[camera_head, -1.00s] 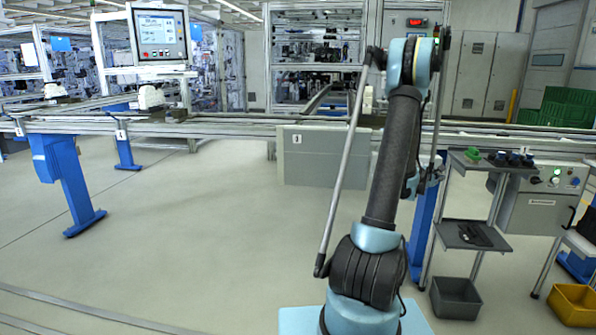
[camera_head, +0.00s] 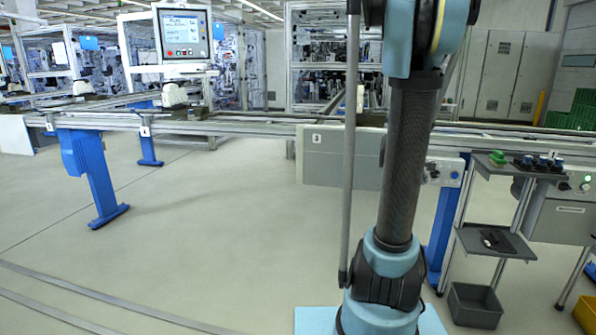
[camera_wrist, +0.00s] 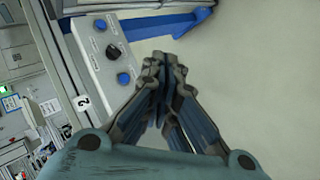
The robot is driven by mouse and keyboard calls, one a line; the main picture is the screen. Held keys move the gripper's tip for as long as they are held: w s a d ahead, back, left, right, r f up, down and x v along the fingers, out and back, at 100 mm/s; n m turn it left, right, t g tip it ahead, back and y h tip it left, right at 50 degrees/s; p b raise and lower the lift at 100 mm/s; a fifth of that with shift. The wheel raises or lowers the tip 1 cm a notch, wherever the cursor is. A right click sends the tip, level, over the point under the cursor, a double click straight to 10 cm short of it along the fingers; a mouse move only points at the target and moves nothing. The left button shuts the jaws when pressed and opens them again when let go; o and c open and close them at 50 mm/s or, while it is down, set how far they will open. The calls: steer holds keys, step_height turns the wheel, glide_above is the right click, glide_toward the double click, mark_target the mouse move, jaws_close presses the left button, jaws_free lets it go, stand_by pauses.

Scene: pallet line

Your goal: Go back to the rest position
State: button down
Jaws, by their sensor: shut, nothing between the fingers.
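My gripper (camera_wrist: 163,65) shows in the wrist view with its fingertips together and nothing between them. It hangs over open floor, beside a grey control panel (camera_wrist: 112,60) with blue buttons and a black knob. In the head view my arm stands upright right of the middle. Its upper end runs out of the top of the picture, and the gripper is not visible there.
A conveyor rail (camera_head: 250,126) crosses the view behind my arm on blue legs (camera_head: 95,170). A shelf stand (camera_head: 490,242) and a dark bin (camera_head: 474,304) are at right. A monitor (camera_head: 182,32) stands at upper left. The floor at left is clear.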

steer(key=s+a+f+m+g+y, duration=0.2)
steer(key=s+a+f+y, duration=0.1)
steer(key=s+a, duration=1)
steer(key=s+a+f+m+g+y, duration=0.2)
steer(key=s+a+f+y, duration=0.2)
steer(key=s+a, duration=0.9)
steer(key=shift+s+f+m+y, duration=0.3)
steer(key=shift+s+f+m, duration=0.1)
steer(key=shift+s+f, duration=0.6)
steer(key=shift+r, duration=0.15)
steer(key=shift+w+f, duration=0.2)
steer(key=shift+w, duration=0.2)
